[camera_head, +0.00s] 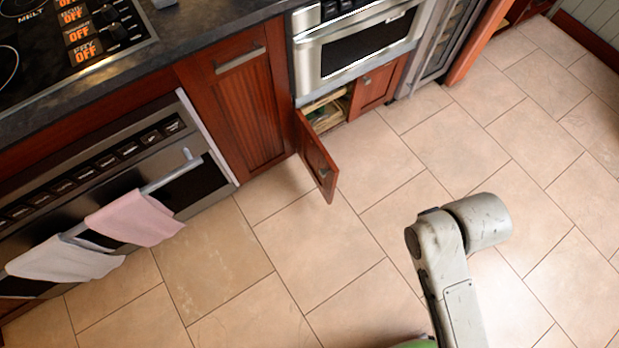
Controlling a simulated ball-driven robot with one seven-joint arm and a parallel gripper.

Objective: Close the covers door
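A small reddish-brown wooden cabinet door (316,158) stands open below the microwave. It is hinged on its left side and swings out over the floor. It has a small handle near its free edge. The opening behind it shows some pale contents (328,112). The matching right door (376,86) is shut. My arm rises from the bottom right of the picture, apart from the open door, with floor between them. My gripper's fingers cannot be made out.
The steel microwave (352,42) sits above the cabinet. A tall panelled door (238,92) is shut to its left. An oven (105,180) with a pink towel (136,217) and a white towel (62,258) is at left. The tiled floor (300,255) is clear.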

